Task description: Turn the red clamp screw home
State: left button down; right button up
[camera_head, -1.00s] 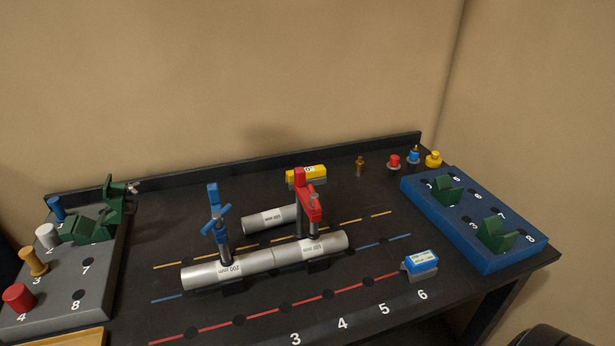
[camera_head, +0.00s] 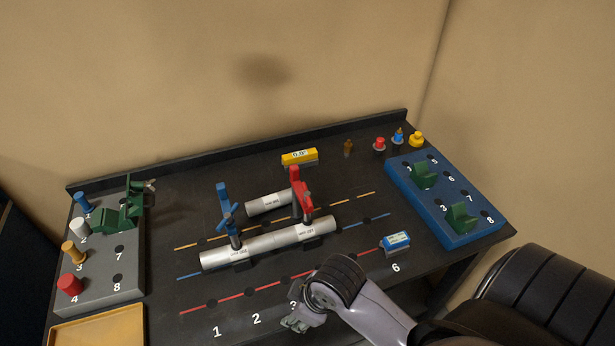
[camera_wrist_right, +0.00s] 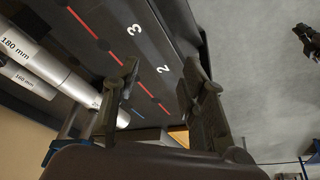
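The red clamp (camera_head: 298,195) stands upright at the right end of the silver pipes (camera_head: 272,244), its screw pointing down at the pipe. A blue clamp (camera_head: 227,210) stands over the left part of the pipes. My right gripper (camera_head: 296,326) is low over the table's front, in front of the pipes and apart from the red clamp. In the right wrist view its two fingers (camera_wrist_right: 158,95) are spread with nothing between them. The pipes (camera_wrist_right: 45,68) show at the left there; the red clamp does not. My left gripper is in neither view.
A blue rack (camera_head: 411,198) with green blocks stands right, a grey rack (camera_head: 128,282) with coloured pegs left. A blue-and-white block (camera_head: 396,240) sits by the red line. A short pipe (camera_head: 262,204) and yellow level (camera_head: 300,157) lie behind. The front middle strip is mostly clear.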

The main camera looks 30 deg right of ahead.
jog(key=w+a+r+n, duration=0.2)
jog(key=w+r+n, duration=0.2)
jog(key=w+n, duration=0.4)
notch_tip(320, 180, up, 22)
jog(key=n+g+h, duration=0.2)
jog(key=n+g, duration=0.1)
jog(key=n, duration=1.1)
send_over(307, 193)
notch_tip(307, 193, down, 17)
jog(key=p, duration=0.2)
jog(key=shift+p, duration=0.35)
jog(key=shift+c, duration=0.4)
grip_shut()
